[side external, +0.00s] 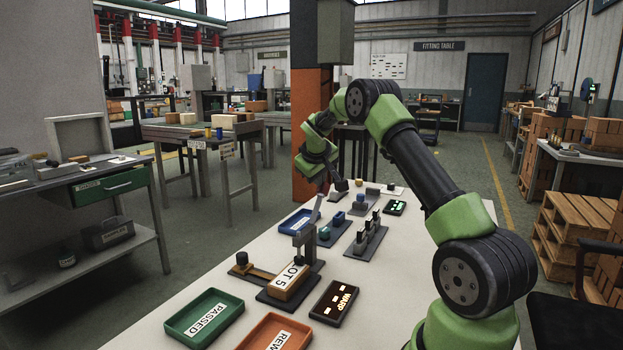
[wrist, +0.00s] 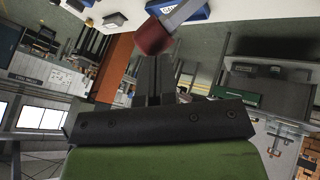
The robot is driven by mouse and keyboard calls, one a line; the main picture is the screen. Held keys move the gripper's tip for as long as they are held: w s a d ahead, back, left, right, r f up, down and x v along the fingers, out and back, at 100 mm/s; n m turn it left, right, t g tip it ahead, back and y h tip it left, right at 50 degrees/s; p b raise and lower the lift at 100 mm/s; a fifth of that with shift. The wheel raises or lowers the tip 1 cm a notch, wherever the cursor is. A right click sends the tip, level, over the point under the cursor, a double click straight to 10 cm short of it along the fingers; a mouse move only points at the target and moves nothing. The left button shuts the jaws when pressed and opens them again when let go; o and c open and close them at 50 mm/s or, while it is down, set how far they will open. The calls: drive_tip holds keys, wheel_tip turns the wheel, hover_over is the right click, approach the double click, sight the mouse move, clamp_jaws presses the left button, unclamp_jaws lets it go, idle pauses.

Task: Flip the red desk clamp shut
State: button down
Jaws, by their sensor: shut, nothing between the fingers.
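The desk clamp (side external: 303,243) stands on a dark base on the white table, with its grey lever (side external: 316,211) raised steeply. A wooden block marked LOT 5 (side external: 288,279) sits at the clamp's base. In the wrist view, the lever's red tip (wrist: 153,37) is just beyond my fingertips, with the grey lever arm (wrist: 184,14) running up to the right. My gripper (wrist: 154,60) is shut and empty. Whether the fingers touch the red tip, I cannot tell.
A green PASSED tray (side external: 181,328) and an orange tray (side external: 249,334) lie at the table's front. A blue tray (side external: 288,225) and several small fixtures (side external: 367,240) stand behind. A brown-topped fixture (side external: 242,262) is to the left.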

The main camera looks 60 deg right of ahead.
drive_tip(key=shift+d+f, duration=0.65)
drive_tip(key=shift+d, duration=0.35)
drive_tip(key=shift+d+f, duration=0.65)
drive_tip(key=shift+d, duration=0.45)
drive_tip(key=shift+s, duration=0.1)
drive_tip(key=v, duration=1)
drive_tip(key=shift+r, duration=0.25)
